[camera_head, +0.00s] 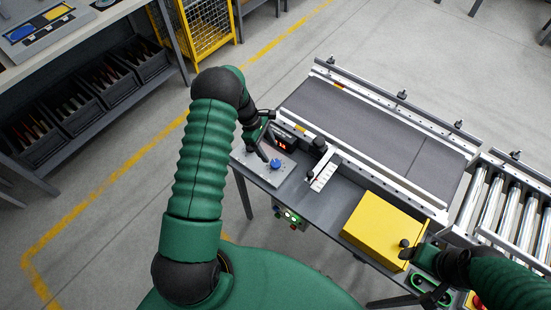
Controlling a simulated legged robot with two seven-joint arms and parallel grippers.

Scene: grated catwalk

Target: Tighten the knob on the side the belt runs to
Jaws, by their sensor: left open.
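The conveyor belt (365,125) is a dark flat band between pale rails, running from upper left to lower right. Which way it runs cannot be told from this single view. A blue knob (275,163) stands on a light plate at the left end of the grey bench. My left gripper (267,137) is open just above and left of the blue knob, apart from it, near a red-lit display (281,146). A black round knob (404,243) shows at the yellow box's right edge. My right gripper (428,272) is beside it at lower right; its fingers blend into dark parts.
A yellow box (378,230) sits on the bench's front right. A white marked strip (323,174) and black lever lie mid-bench. A roller conveyor (500,205) joins at right. A shelf with dark bins (70,120) and a yellow cage (207,28) stand at left. Floor between is clear.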

